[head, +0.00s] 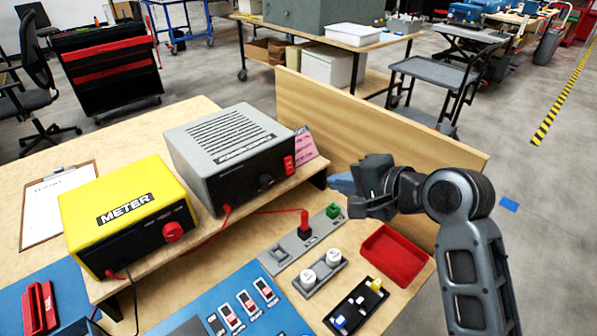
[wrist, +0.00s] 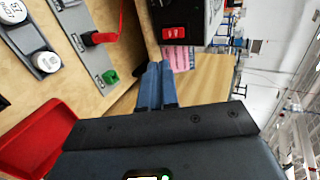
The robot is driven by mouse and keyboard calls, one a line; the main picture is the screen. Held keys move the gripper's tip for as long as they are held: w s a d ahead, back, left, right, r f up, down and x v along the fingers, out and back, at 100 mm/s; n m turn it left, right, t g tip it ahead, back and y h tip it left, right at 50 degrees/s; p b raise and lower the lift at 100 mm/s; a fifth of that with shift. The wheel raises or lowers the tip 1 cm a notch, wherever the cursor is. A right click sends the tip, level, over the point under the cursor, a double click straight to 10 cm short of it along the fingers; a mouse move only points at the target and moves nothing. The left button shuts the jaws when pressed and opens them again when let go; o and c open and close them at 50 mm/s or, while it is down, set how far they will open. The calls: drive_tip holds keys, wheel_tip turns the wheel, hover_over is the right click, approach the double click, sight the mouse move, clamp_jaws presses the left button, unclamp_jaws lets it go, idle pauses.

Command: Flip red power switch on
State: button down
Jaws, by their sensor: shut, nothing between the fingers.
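The red power switch (head: 289,165) is on the right end of the black front panel of the grey power supply box (head: 225,140), which stands on a raised wooden shelf. In the wrist view the red switch (wrist: 174,33) shows near the top centre, on the black panel. My gripper (head: 338,182) is to the right of the box and a little lower, apart from the switch. In the wrist view its two blue fingers (wrist: 156,84) lie together, empty, pointing toward the panel. Whether the switch is on or off is too small to tell.
A yellow meter box (head: 128,212) stands left of the grey box. A pink note (head: 304,146) stands behind the switch side. A wooden back panel (head: 375,130) rises behind my gripper. A red tray (head: 392,256) and a grey strip with a red plug (head: 304,226) lie below.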

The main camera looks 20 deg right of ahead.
sight(290, 172)
drive_tip(key=x, duration=0.8)
drive_tip(key=r+p+x, duration=0.1)
drive_tip(key=x, duration=0.4)
drive_tip(key=shift+w+a, duration=0.15)
drive_tip(key=shift+w, duration=0.15)
drive_tip(key=shift+f, duration=0.1)
drive_tip(key=shift+w+f+t+b, duration=0.25)
drive_tip(key=shift+t+b, duration=0.15)
drive_tip(key=shift+b, duration=0.45)
drive_tip(key=shift+r, duration=0.2)
drive_tip(key=shift+r+p, duration=0.1)
drive_tip(key=shift+p, duration=0.25)
drive_tip(key=shift+a+r+p, duration=0.1)
drive_tip(key=shift+r+p, duration=0.7)
drive_tip(key=shift+s, duration=0.15)
